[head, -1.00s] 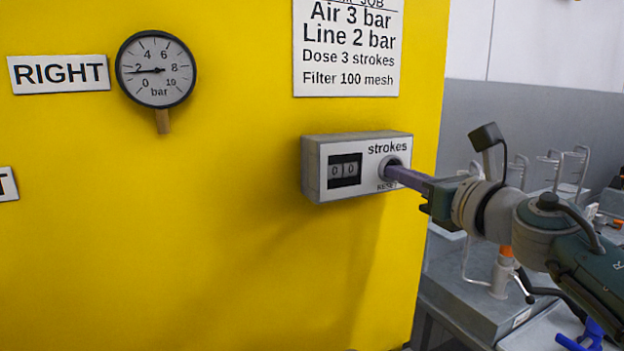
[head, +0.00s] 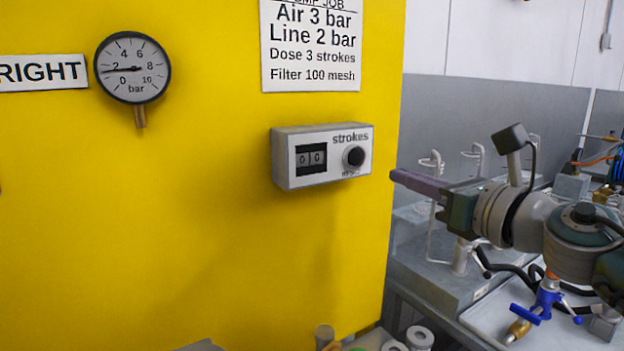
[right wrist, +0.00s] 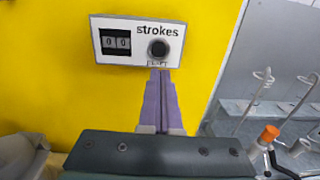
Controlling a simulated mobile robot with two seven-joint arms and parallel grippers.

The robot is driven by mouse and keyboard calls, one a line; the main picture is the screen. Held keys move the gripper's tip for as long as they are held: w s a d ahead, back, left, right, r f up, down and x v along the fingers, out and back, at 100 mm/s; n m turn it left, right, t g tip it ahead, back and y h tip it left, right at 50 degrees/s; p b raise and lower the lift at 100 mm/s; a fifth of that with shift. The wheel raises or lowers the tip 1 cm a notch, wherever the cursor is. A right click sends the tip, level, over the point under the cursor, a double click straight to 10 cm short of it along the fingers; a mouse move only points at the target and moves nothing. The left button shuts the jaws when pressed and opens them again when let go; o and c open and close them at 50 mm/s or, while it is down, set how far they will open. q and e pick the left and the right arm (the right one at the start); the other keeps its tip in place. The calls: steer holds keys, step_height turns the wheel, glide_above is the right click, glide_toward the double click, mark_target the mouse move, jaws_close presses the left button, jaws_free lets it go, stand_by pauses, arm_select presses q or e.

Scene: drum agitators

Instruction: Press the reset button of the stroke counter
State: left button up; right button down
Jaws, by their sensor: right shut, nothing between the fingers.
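The stroke counter (head: 312,182) is a grey and white box on the yellow panel. Its display reads 00. Its black round reset button (head: 355,156) is on the right of its face and fully visible. My right gripper (head: 394,175) is shut and empty, its purple fingers pointing left, a little right of the button and apart from it. In the right wrist view the counter (right wrist: 138,62) is ahead, with the button (right wrist: 158,48) just above the fingertips (right wrist: 160,74). My left gripper is not in view.
A pressure gauge (head: 132,68) and a job sign (head: 311,50) are on the yellow panel. Right of the panel's edge, a grey bench (head: 440,255) carries white hooked stands, a blue-handled valve (head: 540,302) and black hoses. The space before the panel is free.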

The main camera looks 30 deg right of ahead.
steer(key=s, duration=0.4)
steer(key=shift+s+d, duration=0.1)
steer(key=shift+d, duration=0.05)
stand_by(0.5)
